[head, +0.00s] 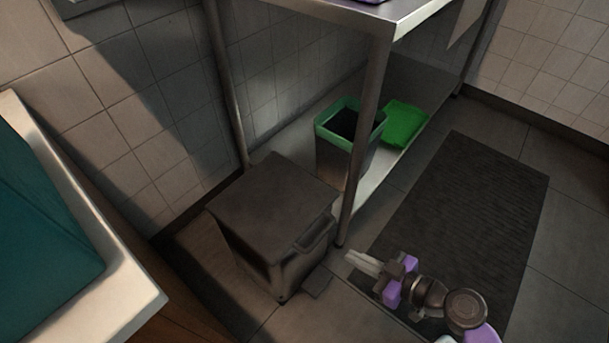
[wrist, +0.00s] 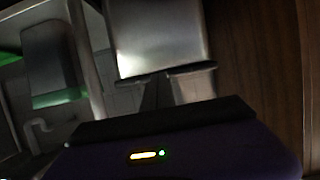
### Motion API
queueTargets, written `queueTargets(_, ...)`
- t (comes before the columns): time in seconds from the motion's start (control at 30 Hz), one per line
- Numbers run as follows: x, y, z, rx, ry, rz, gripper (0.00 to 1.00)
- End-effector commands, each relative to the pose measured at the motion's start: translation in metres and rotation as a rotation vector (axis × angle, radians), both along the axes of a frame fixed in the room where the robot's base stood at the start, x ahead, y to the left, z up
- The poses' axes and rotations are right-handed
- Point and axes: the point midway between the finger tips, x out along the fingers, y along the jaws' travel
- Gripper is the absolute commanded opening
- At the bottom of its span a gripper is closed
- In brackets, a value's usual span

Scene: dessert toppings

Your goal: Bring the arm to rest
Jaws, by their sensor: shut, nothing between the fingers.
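My gripper (head: 352,259) is at the lower right of the head view, low over the floor, with its fingers pointing left. The fingers are together and nothing is between them. It is apart from the dark lidded bin (head: 262,262), just to the right of that bin's lower front in the picture. In the wrist view the dark gripper body fills the bottom edge, and a metal surface (wrist: 160,40) shows beyond it.
A metal rack (head: 368,110) stands behind the bin. Its lower shelf bears a green-rimmed bin (head: 340,148) and a green item (head: 404,122). A dark mat (head: 470,215) lies on the floor at right. A white-edged counter (head: 95,235) with a teal object (head: 40,230) is at left.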

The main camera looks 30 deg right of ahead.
Motion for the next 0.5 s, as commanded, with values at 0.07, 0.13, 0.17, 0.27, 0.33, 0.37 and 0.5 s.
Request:
queueTargets(0.07,0.000,0.000,0.000,0.000,0.000,0.000,0.00)
queueTargets(0.13,0.000,0.000,0.000,0.004,0.001,-0.001,0.00)
queueTargets(0.17,0.000,0.000,0.000,0.010,0.003,-0.005,0.00)
queueTargets(0.27,0.002,-0.006,0.000,0.060,0.019,-0.053,0.00)
queueTargets(0.33,0.006,-0.019,0.001,0.083,0.037,-0.122,0.00)
queueTargets(0.37,0.009,-0.024,0.003,0.088,0.039,-0.157,0.00)
queueTargets(0.5,-0.002,-0.042,0.014,0.085,0.058,-0.326,0.00)
